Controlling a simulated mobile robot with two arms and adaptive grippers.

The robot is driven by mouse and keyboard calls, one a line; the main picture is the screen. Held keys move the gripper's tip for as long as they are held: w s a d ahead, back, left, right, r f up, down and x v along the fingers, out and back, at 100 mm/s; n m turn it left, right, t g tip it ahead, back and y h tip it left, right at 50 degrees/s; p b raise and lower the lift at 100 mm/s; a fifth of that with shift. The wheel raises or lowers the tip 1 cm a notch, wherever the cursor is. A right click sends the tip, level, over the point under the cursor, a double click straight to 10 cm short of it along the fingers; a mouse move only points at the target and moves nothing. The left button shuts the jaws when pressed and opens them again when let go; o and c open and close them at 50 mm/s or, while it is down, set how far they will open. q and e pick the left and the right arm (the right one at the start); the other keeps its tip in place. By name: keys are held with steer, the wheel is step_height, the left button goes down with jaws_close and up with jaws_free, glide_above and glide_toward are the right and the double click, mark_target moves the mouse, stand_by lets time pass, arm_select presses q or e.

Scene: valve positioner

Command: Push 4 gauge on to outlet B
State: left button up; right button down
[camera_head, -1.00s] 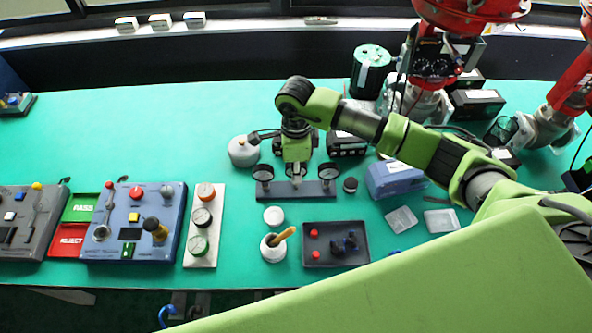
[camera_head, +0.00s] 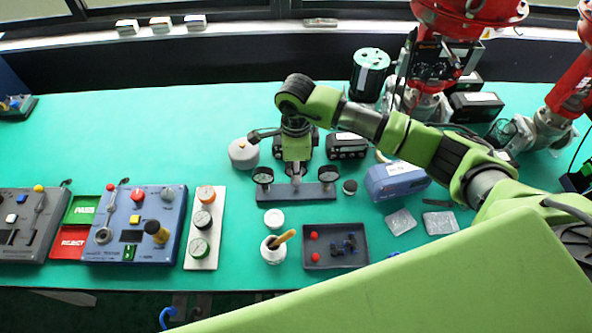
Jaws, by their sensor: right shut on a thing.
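My right gripper (camera_head: 296,168) points down over the middle of a dark bar (camera_head: 298,193) in the head view. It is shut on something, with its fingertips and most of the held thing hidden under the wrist. One dark-rimmed gauge (camera_head: 263,176) stands at the left end of the bar. Another gauge (camera_head: 327,173) stands at the right end. The gripper is between these two. I cannot read any outlet label or tell which gauge is number 4. My left gripper is not in view.
A grey round pot (camera_head: 243,153) is left of the gripper. A white cup with a brush (camera_head: 273,249) and a dark tray (camera_head: 336,258) are in front. A blue box (camera_head: 397,182) stands at right. The back left of the green table (camera_head: 150,130) is clear.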

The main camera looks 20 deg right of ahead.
steer(key=shift+r+p, duration=0.65)
steer(key=shift+r, duration=0.95)
